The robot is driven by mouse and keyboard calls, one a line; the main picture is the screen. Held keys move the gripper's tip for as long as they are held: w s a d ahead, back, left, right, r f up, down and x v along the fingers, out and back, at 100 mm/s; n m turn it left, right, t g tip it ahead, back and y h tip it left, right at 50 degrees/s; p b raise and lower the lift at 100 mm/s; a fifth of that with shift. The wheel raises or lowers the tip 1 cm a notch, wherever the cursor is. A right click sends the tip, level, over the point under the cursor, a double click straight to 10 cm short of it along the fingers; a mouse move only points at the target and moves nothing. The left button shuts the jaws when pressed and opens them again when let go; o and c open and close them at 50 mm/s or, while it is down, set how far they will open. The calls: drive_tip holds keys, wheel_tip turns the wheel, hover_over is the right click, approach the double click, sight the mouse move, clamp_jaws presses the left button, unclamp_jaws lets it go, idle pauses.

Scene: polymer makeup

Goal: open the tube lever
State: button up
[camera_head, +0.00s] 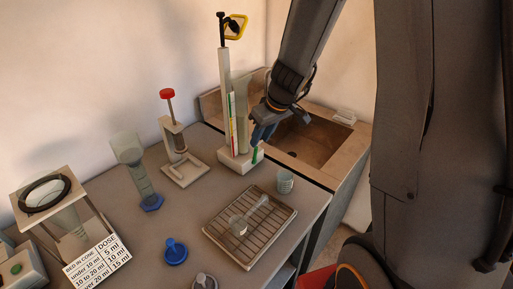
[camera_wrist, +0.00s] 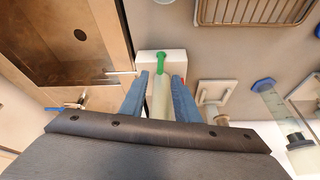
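A tall clear tube (camera_head: 241,110) stands upright on a white base block (camera_head: 238,161) at the back of the bench, beside a white post with a coloured scale. A small green lever (camera_head: 256,155) is low on the tube; it also shows in the wrist view (camera_wrist: 160,62) over the white block. My gripper (camera_head: 260,137) is close to the tube's lower part, its blue fingers pointing down. In the wrist view my gripper (camera_wrist: 160,82) has its fingers apart, one on each side of the tube (camera_wrist: 160,95), with gaps visible. The lever lies just beyond the fingertips.
A sink (camera_head: 312,140) lies behind and right of the tube. A small cup (camera_head: 285,181) and a wire-rack tray (camera_head: 215,237) holding a flask are in front. A stand with a red-topped rod (camera_head: 183,172) is to the left. Bare bench lies between the stand and tray.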

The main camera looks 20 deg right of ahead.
hover_over(256, 160)
wheel_tip(256, 160, down, 6)
drive_tip(key=shift+f+b, duration=0.25)
drive_tip(key=shift+b, duration=0.2)
clamp_jaws()
